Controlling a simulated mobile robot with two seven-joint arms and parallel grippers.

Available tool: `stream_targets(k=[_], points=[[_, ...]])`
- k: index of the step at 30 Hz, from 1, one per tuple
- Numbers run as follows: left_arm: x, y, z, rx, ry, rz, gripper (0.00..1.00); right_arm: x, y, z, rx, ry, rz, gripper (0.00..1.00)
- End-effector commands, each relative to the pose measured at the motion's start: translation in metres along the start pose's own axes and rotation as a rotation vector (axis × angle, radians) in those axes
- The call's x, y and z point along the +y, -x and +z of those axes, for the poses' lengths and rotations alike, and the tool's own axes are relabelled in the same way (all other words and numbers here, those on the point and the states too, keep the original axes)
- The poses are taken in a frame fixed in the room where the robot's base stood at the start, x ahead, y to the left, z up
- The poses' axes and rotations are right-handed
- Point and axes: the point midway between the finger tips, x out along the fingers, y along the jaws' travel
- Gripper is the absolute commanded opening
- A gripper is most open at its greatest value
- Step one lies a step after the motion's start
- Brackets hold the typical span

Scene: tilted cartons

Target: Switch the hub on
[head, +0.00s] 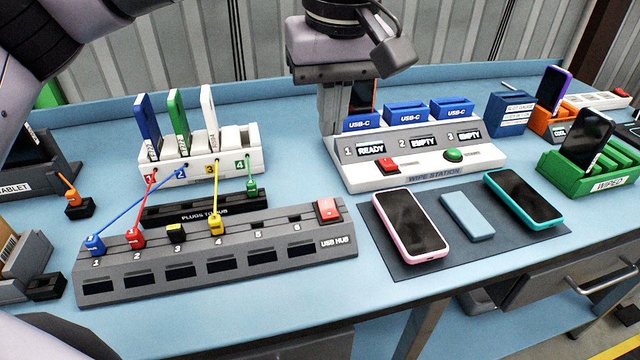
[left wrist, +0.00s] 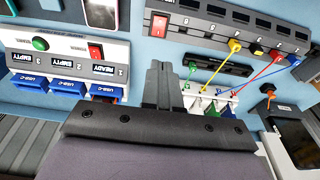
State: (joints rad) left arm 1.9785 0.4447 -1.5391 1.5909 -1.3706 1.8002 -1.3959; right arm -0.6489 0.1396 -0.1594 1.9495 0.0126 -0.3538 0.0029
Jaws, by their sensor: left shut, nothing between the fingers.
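The grey USB hub (head: 215,262) lies at the front of the bench, its numbered windows dark. Its red rocker switch (head: 328,210) is at the right end and also shows in the left wrist view (left wrist: 159,24). A blue plug (head: 95,245), a red plug (head: 135,238), a black-and-yellow plug (head: 177,234) and a yellow plug (head: 216,225) sit at positions 1 to 4; 5 and 6 look empty. My left gripper (head: 333,130) is shut and empty, fingers down, behind the hub beside the wipe station's left end. My right gripper is not in view.
The wipe station (head: 430,172) has its own red switch (head: 387,165) and green button (head: 454,154). A white numbered stand (head: 200,165) holds upright drives, with cables in front. A dark mat (head: 420,265) bears two phones. Bare bench lies before the hub.

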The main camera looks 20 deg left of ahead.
Motion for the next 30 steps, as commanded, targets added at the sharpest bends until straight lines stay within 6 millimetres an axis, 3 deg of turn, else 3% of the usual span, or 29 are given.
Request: stream_targets(k=[8,13,30], points=[[0.000,-0.001,0.000,-0.002,0.001,0.001,0.00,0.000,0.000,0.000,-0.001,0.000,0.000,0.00],[0.000,-0.013,0.000,-0.003,0.001,-0.002,0.00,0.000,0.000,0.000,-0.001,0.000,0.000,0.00],[0.000,-0.120,0.001,-0.004,0.001,-0.001,0.00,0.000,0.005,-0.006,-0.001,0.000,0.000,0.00]])
